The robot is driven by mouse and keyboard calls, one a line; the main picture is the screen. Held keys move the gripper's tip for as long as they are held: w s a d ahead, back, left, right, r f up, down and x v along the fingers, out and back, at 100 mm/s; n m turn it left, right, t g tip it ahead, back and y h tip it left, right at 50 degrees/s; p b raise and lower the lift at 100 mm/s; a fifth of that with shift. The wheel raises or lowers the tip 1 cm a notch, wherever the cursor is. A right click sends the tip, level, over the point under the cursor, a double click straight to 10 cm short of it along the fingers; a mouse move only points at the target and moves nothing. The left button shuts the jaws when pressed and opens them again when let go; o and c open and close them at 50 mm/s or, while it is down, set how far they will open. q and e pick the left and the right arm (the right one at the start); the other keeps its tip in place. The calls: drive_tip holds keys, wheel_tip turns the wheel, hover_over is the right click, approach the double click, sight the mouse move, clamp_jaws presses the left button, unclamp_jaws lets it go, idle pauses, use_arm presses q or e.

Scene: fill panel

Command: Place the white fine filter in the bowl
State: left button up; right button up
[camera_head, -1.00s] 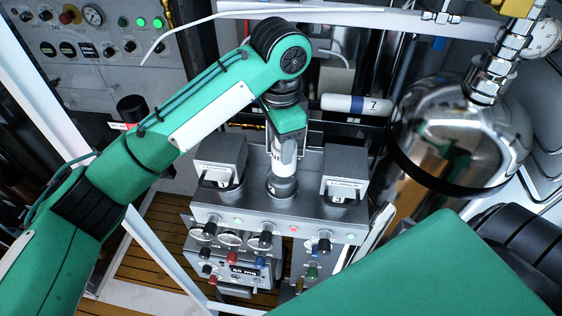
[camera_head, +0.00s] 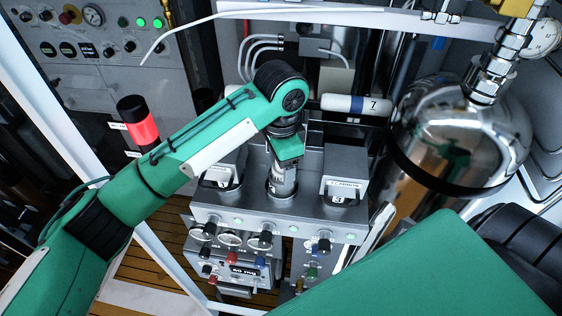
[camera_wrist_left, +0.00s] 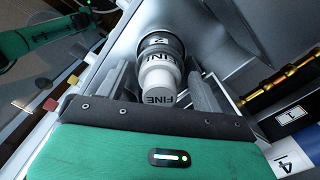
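The white fine filter (camera_head: 283,177) stands upright in the round metal bowl (camera_head: 281,194) on top of the grey unit. In the left wrist view, the filter (camera_wrist_left: 158,82) shows its end and side marked FINE, and its far end sits inside the dark rim of the bowl (camera_wrist_left: 163,41). My left gripper (camera_head: 285,168) is right above the bowl, with its fingers on either side of the filter. In the left wrist view, the left gripper (camera_wrist_left: 160,76) looks open, with a gap between each finger and the filter. My right gripper is not in view.
A white cylinder marked 7 (camera_head: 356,104) lies behind. A shiny metal tank (camera_head: 450,140) fills the right. Knobs and lights (camera_head: 265,240) line the unit's front.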

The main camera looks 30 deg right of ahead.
use_arm(q)
drive_tip(key=shift+w+r, duration=0.1)
drive_tip(key=shift+r, duration=0.15)
wheel_tip(320, 180, up, 10)
drive_tip(key=b, duration=0.4)
drive_tip(key=shift+f, duration=0.25)
drive_tip(key=shift+r+b, duration=0.4)
drive_tip(key=shift+r, duration=0.6)
